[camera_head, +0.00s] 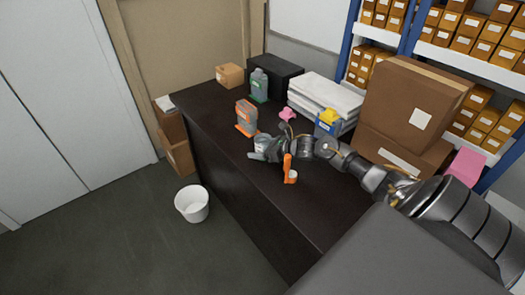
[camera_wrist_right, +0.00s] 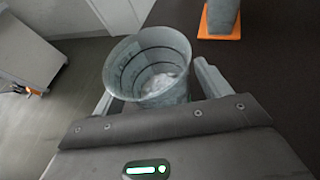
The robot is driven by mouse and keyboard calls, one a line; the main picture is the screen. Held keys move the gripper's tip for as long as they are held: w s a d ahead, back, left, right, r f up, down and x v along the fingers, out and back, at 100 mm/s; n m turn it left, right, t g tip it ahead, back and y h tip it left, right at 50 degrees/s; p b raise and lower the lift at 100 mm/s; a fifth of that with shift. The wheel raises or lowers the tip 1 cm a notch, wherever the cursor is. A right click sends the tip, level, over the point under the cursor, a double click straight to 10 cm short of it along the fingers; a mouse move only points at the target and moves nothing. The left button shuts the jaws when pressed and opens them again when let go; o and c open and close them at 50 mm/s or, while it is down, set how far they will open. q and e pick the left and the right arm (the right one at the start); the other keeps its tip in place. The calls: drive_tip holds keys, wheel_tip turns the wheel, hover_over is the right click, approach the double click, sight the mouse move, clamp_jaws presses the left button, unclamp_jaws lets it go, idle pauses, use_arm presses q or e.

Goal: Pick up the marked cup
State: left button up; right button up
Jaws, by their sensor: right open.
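The cup (camera_wrist_right: 150,75) is a translucent grey tumbler with dark ring lines, seen from above its open rim in the right wrist view. Something clear or pale shows in its bottom. It stands between the two fingers of my right gripper, one finger on each side; the jaws are open, and I cannot tell whether either finger touches it. In the head view my right gripper (camera_head: 259,149) is low over the dark table near its left edge, and the cup is hard to tell from it. My left gripper is not in view.
On the dark table (camera_head: 300,215), an orange-based container (camera_head: 246,116) stands just behind my gripper and an orange item (camera_head: 289,170) in front. Behind are a green-based bottle (camera_head: 259,86), a pink item (camera_head: 287,114) and large boxes (camera_head: 410,100). A white bucket (camera_head: 191,204) is on the floor.

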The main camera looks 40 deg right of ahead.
drive_tip(key=shift+c, duration=0.2)
drive_tip(key=c, duration=1)
drive_tip(key=shift+r, duration=0.2)
drive_tip(key=shift+r+b, duration=0.75)
drive_tip(key=shift+r, duration=4.05)
